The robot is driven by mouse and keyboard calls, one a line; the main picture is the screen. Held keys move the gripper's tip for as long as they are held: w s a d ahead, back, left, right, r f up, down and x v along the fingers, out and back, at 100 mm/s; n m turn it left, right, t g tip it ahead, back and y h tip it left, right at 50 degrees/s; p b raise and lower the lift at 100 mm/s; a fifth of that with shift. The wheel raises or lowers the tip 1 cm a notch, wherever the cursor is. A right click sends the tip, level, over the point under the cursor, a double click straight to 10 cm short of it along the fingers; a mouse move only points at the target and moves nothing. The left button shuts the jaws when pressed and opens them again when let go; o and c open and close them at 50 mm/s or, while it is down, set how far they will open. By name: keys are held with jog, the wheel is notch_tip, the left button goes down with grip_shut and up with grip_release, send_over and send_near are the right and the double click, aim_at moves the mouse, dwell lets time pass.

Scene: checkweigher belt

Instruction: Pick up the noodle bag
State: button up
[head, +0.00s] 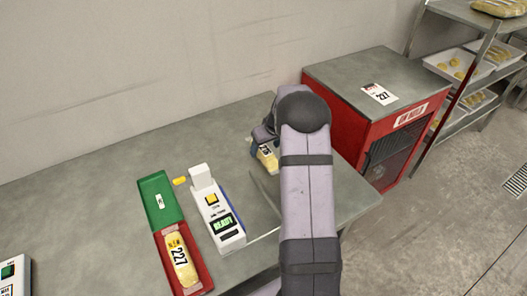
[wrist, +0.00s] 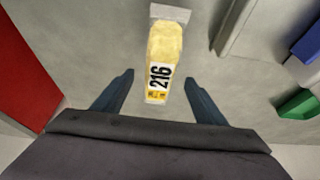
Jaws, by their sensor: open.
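A yellow noodle bag with a white label reading 216 (wrist: 160,55) lies on the grey table in the wrist view. In the head view the same bag (head: 267,157) shows in part, with my arm and gripper covering the rest. My gripper (wrist: 157,84) is open, with one dark finger on each side of the bag's labelled end. Gaps show between the fingers and the bag. A second yellow bag, labelled 227 (head: 180,259), lies in the red part of a red and green tray (head: 201,277).
A white checkweigher unit (head: 218,215) with a green READY display stands left of my arm. A small yellow piece (head: 180,181) lies near it. A red cabinet (head: 350,125) stands right of the table, close to my arm. The back left table (head: 90,185) is clear.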

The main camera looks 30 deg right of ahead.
jog(key=shift+p+x, duration=0.4)
jog(key=shift+x, duration=1.05)
